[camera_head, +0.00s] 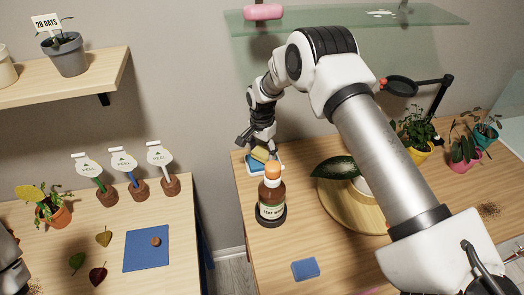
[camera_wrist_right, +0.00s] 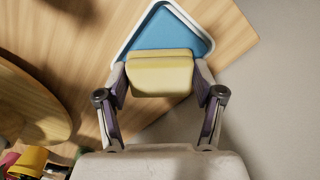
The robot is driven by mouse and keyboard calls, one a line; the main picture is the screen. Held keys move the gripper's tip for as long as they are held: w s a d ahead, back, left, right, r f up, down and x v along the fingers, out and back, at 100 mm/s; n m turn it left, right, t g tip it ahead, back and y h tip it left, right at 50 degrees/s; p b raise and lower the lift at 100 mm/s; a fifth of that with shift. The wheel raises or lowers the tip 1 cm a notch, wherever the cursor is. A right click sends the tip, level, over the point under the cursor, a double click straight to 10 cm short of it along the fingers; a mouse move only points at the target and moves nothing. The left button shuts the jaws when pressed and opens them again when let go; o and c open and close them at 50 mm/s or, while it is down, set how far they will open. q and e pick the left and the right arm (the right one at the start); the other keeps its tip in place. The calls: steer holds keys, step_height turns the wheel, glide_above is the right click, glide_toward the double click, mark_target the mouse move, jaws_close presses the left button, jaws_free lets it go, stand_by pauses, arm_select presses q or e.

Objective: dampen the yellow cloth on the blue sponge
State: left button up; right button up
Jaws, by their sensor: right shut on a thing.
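My right gripper (camera_head: 256,146) is shut on the folded yellow cloth (camera_wrist_right: 160,78) at the back left corner of the right table. In the head view the cloth shows only as a small yellow patch below the fingers. The blue sponge (camera_wrist_right: 162,30) lies in a white-rimmed tray (camera_wrist_right: 205,38) under the cloth. In the right wrist view the cloth covers the sponge's near part; whether they touch I cannot tell. Part of my left arm shows at the lower left edge of the head view; its gripper is out of view.
A brown bottle (camera_head: 272,200) with an orange cap stands just in front of the tray. A round wooden board (camera_head: 335,207) with a big leaf is to the right. My right arm hides part of the table. Potted plants (camera_head: 417,135) stand behind.

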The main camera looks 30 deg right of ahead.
mark_target(262, 152)
steer(key=shift+f, duration=0.6)
stand_by(1.1)
steer(key=shift+r, duration=0.1)
steer(key=shift+r+p, duration=2.25)
steer(key=shift+r, duration=1.25)
steer(key=shift+f, duration=0.1)
